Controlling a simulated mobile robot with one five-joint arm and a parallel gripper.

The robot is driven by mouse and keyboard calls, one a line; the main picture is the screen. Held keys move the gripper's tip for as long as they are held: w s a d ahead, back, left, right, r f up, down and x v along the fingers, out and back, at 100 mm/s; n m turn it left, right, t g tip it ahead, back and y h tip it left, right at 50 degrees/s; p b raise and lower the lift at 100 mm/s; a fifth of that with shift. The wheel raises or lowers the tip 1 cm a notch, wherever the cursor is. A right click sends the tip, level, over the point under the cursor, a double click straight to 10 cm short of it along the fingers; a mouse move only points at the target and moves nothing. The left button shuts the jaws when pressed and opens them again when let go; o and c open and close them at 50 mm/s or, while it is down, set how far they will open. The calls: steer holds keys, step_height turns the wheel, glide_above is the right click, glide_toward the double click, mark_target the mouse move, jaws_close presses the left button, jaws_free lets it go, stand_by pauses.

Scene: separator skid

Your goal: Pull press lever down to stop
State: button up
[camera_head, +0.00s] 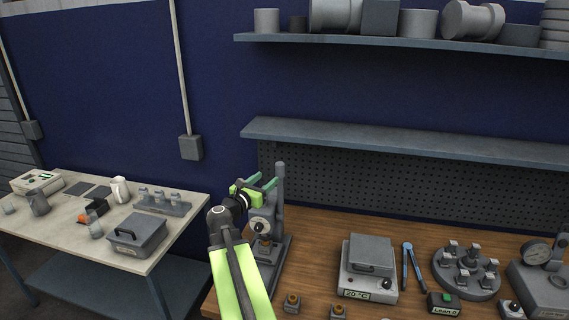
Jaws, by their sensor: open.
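The press (280,205) is a grey upright column on a dark base at the left end of the wooden bench. A pale round part with a dark centre (259,226) shows on its front. My gripper (264,182) is beside the upper part of the column, on its left in the picture. Its two green fingers are apart, with no object seen held between them. I cannot make out the press lever; my gripper and arm cover part of the press. Whether the fingers touch the lever or column cannot be told.
The wooden bench (325,240) also carries a grey lidded box (370,255), blue-handled pliers (411,265), a round carousel (467,273) and a gauge device (541,278). A shelf (400,142) runs above. A pale table (62,207) with lab items stands at left.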

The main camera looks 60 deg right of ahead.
steer(key=d, duration=1.3)
steer(key=shift+w, duration=0.3)
steer(key=shift+d, duration=0.1)
steer(key=c, duration=1.1)
jaws_close()
steer(key=shift+w, duration=0.1)
